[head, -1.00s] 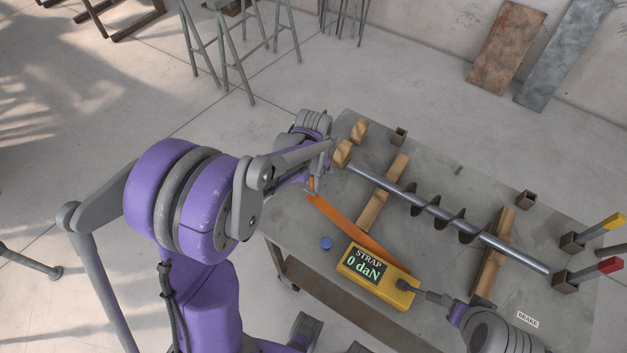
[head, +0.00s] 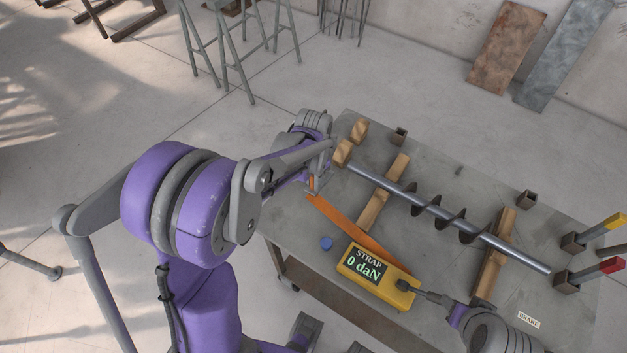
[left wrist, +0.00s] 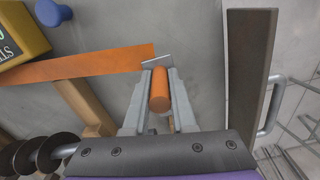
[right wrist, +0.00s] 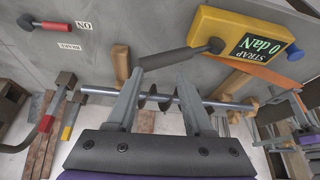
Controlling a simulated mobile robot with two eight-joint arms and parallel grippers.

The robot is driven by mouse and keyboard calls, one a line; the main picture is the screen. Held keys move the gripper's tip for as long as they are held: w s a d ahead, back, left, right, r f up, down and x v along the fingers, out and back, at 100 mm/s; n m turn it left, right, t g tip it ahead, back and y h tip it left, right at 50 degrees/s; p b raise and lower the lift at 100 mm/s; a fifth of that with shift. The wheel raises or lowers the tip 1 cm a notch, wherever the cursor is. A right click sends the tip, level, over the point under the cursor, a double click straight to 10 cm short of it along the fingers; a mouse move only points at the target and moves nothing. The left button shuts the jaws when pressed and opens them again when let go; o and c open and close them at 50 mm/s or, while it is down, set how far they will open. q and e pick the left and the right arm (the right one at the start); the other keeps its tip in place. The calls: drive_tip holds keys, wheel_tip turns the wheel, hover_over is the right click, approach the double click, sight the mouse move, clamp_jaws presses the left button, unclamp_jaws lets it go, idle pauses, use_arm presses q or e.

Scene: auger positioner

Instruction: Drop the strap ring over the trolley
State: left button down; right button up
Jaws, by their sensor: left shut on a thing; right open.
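An orange strap (head: 345,222) runs from the yellow strap gauge (head: 375,275), which reads 0 daN, to my left gripper (head: 315,188) at the bench's left end. In the left wrist view, my left gripper (left wrist: 158,66) is shut on an orange cylindrical grip (left wrist: 160,92), with a small grey metal plate at the fingertips and the strap's end (left wrist: 110,65) beside it. I cannot make out the ring or trolley clearly. In the right wrist view, my right gripper (right wrist: 160,88) is open and empty, near the gauge's dark lever (right wrist: 175,58).
A steel auger (head: 450,222) lies across two wooden blocks (head: 385,190) on the grey bench (head: 330,290). A blue knob (head: 326,243) stands left of the gauge. Yellow and red levers (head: 605,267) stand at the right end. A dark upright edge with a handle (left wrist: 250,80) shows beside my left gripper.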

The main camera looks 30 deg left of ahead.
use_arm(q)
drive_tip(key=shift+f+b, duration=1.95)
drive_tip(key=shift+f, duration=0.55)
use_arm(e)
drive_tip(key=shift+s+f, duration=0.2)
drive_tip(key=shift+f, duration=0.9)
drive_tip(key=shift+s+f, duration=0.2)
drive_tip(key=shift+f, duration=0.85)
use_arm(q)
drive_tip(key=c, duration=0.7)
unclamp_jaws()
drive_tip(key=shift+o, duration=0.2)
